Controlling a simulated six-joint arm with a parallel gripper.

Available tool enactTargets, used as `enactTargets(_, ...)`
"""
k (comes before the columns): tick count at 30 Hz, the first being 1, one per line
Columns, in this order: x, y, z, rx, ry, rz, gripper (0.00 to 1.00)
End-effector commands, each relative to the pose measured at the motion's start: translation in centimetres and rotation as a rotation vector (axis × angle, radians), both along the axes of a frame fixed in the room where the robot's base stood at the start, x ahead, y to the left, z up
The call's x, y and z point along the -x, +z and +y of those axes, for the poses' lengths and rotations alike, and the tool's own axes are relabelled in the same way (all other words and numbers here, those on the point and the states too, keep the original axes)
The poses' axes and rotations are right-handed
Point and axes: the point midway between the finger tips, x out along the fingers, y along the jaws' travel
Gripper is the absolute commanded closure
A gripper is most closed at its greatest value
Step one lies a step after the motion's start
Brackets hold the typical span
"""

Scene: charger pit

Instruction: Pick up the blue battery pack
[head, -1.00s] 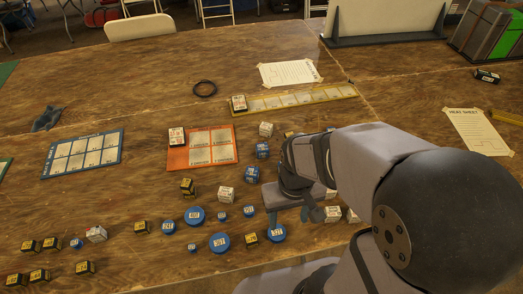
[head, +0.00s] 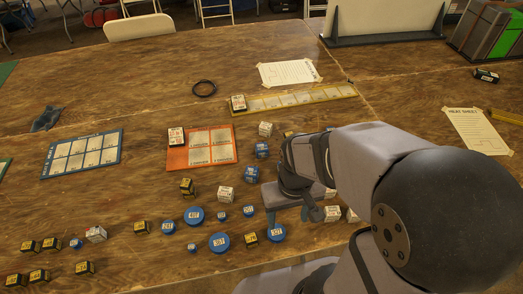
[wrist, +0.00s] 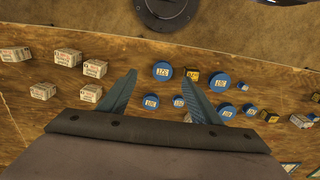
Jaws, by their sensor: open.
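Several blue pieces with white number labels lie on the wooden table, so I cannot tell which is the blue battery pack. In the head view there are round blue discs, a left one (head: 194,216), a front one (head: 220,243) and a right one (head: 277,233), plus smaller blue pieces, and two boxy blue blocks, an upper one (head: 262,149) and a lower one (head: 251,173). My gripper (head: 288,217) is open and empty, pointing down above the table near the right disc. In the wrist view, one blue disc (wrist: 162,71) shows between my fingertips (wrist: 157,74), another (wrist: 150,102) between the fingers.
Yellow-black blocks (head: 187,186) and white boxes (head: 225,194) lie close around the blue pieces. An orange tray (head: 233,160), a blue tray (head: 119,153) and a long yellow tray (head: 350,92) lie farther back. The table's far left is mostly clear.

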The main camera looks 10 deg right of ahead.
Motion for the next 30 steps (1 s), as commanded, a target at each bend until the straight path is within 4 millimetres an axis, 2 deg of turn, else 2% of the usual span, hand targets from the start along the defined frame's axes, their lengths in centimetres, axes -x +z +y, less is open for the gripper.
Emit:
enactTargets(4,-1.5,-1.0,0.0,-0.001,-0.002,-0.039,0.42)
enactTargets(7,-3.7,-2.3,0.0,-0.002,-0.004,-0.103,0.42)
enactTargets(11,-8.0,-4.6,0.0,-0.004,-0.01,-0.23,0.42)
enactTargets(15,-13.3,-7.1,-0.1,-0.004,-0.018,-0.404,0.42)
enactTargets(21,-20.0,-9.7,-0.4,0.0,-0.028,-0.66,0.42)
enactTargets(24,-22.6,-10.5,-0.6,0.004,-0.032,-0.785,0.42)
enactTargets(30,-25.8,-11.3,-0.9,0.013,-0.038,-0.993,0.42)
